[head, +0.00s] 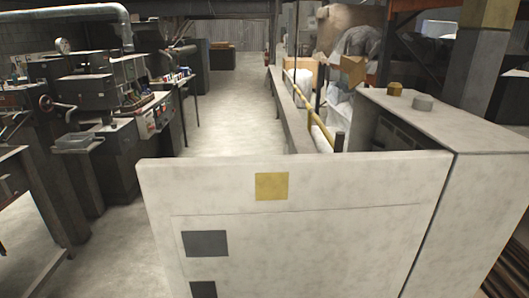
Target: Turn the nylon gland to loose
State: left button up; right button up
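A grey gland (423,103), which looks like the nylon one, stands upright on top of a pale cabinet (470,125) at the right. A brass-coloured gland (395,88) stands just to its left and slightly farther back. The two are close together but apart. Whether the grey gland is tight or loose cannot be told at this size. Neither of my grippers shows in the head view.
A large pale panel (330,225), seemingly the cabinet's open door, fills the lower middle, with a yellow square (272,186) on it. A dark opening (395,136) shows behind it. Machines (110,85) line the left. A clear floor aisle (235,100) runs back between.

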aim_at(422, 101)
jog(key=i+j+z, duration=0.1)
jog(key=z, duration=0.4)
jog(key=i+j+z, duration=0.1)
jog(key=z, duration=0.35)
jog(key=i+j+z, duration=0.1)
jog(key=j+z, duration=0.15)
jog(key=z, duration=0.25)
